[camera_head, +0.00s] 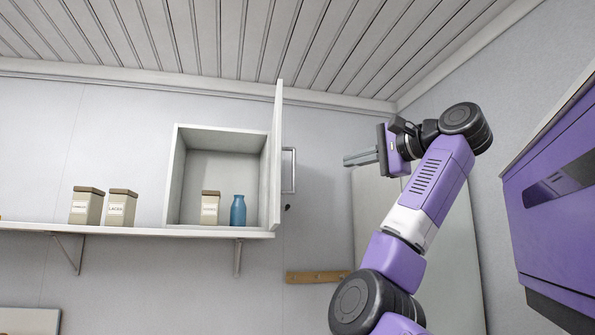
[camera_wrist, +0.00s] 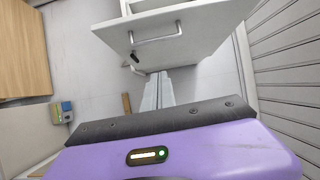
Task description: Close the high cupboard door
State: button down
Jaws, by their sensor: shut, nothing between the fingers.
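The white high cupboard (camera_head: 222,177) stands on a wall shelf, left of my gripper in the head view. Its door (camera_head: 277,160) is hinged on the right and stands wide open, seen nearly edge-on. The door's metal handle (camera_head: 289,170) faces right, towards my gripper. My gripper (camera_head: 348,159) is shut and empty, pointing left, apart from the door. In the wrist view the door (camera_wrist: 198,35) with its handle (camera_wrist: 157,38) is ahead, beyond the fingertips (camera_wrist: 160,76).
Inside the cupboard are a beige canister (camera_head: 210,208) and a blue bottle (camera_head: 238,210). Two more canisters (camera_head: 104,207) stand on the shelf (camera_head: 130,230) to the left. A slatted ceiling (camera_head: 250,40) is above. A wooden rail (camera_head: 317,277) is on the wall below.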

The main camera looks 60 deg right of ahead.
jog(key=a+p+x, duration=0.1)
jog(key=p+x, duration=0.2)
jog(key=x, duration=0.3)
jog(key=w+a+p+x, duration=0.1)
jog(key=p+x, duration=0.1)
jog(key=x, duration=0.5)
jog(key=shift+a+f+p, duration=0.25)
jog(key=shift+a+p, duration=0.15)
jog(key=shift+a, duration=0.05)
